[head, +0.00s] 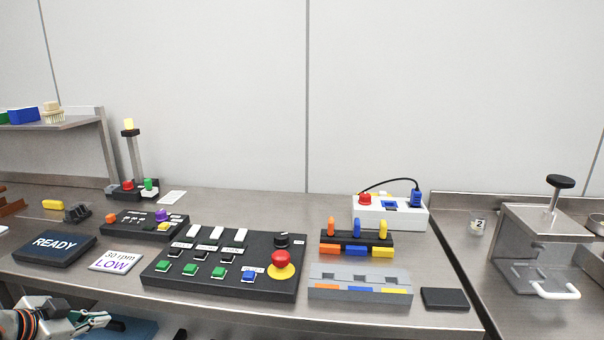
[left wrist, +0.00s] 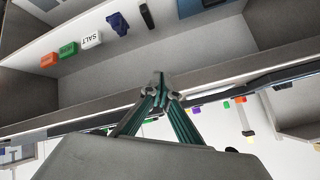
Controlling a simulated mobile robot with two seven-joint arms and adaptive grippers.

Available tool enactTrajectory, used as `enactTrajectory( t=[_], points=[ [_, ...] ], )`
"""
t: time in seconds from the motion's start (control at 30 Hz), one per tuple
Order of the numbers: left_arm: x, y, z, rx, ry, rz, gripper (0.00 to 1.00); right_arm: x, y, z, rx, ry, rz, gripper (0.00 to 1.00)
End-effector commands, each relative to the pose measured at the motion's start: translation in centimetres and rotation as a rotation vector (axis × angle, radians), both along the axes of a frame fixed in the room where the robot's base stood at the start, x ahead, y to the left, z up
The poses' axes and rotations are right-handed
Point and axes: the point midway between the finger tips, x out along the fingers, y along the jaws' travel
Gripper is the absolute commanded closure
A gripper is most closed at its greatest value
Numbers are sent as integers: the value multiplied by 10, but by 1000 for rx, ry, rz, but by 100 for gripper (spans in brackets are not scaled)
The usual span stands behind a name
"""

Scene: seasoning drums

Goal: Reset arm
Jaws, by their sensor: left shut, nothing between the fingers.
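My left gripper (head: 98,320) shows at the lower left of the head view, below the front edge of the steel table (head: 215,305). In the left wrist view its green and grey fingers (left wrist: 158,88) come together at the tips, shut with nothing between them. It is apart from the control panels on the table. My right gripper is in neither view.
A black button panel (head: 225,265) with a red emergency button (head: 281,260) fills the table's middle. A READY display (head: 55,247) and a LOW card (head: 115,261) lie left. A metal clamp stand (head: 545,250) stands right. The left wrist view shows a shelf with a SALT block (left wrist: 91,40).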

Motion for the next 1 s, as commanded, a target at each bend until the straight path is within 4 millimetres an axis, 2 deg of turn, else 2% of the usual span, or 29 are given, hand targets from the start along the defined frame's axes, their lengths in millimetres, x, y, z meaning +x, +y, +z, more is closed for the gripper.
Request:
enactTrajectory(
  t=[0.03, 0.23, 0.37, 0.47, 0.57, 0.7, 0.83, 1.0],
  points=[
    [-10, 3, -18, -26, 1, 13, 100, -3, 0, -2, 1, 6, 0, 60],
    [-47, 3, -86, -81, -4, 35, 100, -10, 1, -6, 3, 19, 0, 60],
    [-74, -9, -129, -116, -6, 50, 100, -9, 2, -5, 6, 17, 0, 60],
    [-95, -26, -159, -142, -8, 60, 100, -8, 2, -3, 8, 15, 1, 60],
    [-116, -47, -188, -167, -8, 70, 100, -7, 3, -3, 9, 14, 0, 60],
    [-143, -86, -223, -202, -12, 81, 100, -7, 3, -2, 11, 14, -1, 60],
    [-166, -130, -248, -235, -15, 93, 100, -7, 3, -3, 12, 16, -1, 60],
    [-187, -195, -268, -274, -27, 105, 100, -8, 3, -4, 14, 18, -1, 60]
  ],
)
